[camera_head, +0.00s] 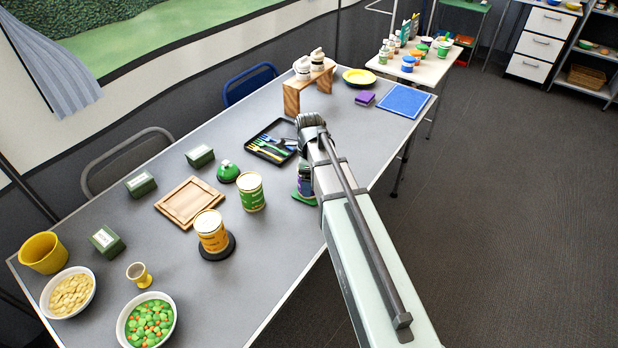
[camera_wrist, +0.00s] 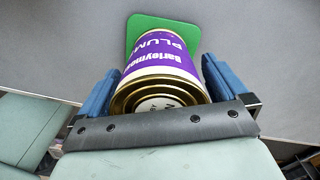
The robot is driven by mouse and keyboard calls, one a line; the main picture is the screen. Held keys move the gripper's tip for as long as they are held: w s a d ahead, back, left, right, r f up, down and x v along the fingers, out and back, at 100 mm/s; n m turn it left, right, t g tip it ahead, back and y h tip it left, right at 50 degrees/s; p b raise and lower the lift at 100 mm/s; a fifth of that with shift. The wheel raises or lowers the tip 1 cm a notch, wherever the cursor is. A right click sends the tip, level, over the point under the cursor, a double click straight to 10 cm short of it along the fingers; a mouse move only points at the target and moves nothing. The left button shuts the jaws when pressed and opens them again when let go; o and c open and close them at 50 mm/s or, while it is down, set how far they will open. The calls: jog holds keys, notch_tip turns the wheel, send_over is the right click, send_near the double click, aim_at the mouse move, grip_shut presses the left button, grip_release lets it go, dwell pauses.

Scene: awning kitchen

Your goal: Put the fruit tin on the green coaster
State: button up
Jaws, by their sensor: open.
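The fruit tin (camera_wrist: 160,62), with a purple and white label reading "PLUM", is between my gripper's blue fingers in the wrist view. Its gold ringed end faces the camera. My gripper (camera_wrist: 160,72) is open, with a finger on each side of the tin and a small gap visible at the right. The green coaster (camera_wrist: 150,22) shows beyond the tin's far end. In the head view the tin (camera_head: 305,187) appears upright on the green coaster (camera_head: 300,199), partly hidden by my arm. Exact contact under the tin is hidden.
A green-labelled tin (camera_head: 250,192) stands to the left, and an orange-labelled tin (camera_head: 211,231) stands on a dark coaster (camera_head: 231,246). A black cutlery tray (camera_head: 257,153) lies behind. A wooden riser (camera_head: 292,98) and blue mat (camera_head: 404,101) are farther back. The front table edge is close.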

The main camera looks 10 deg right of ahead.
notch_tip(320, 180, up, 12)
jog(key=shift+r, duration=0.15)
dwell(0.6)
dwell(0.5)
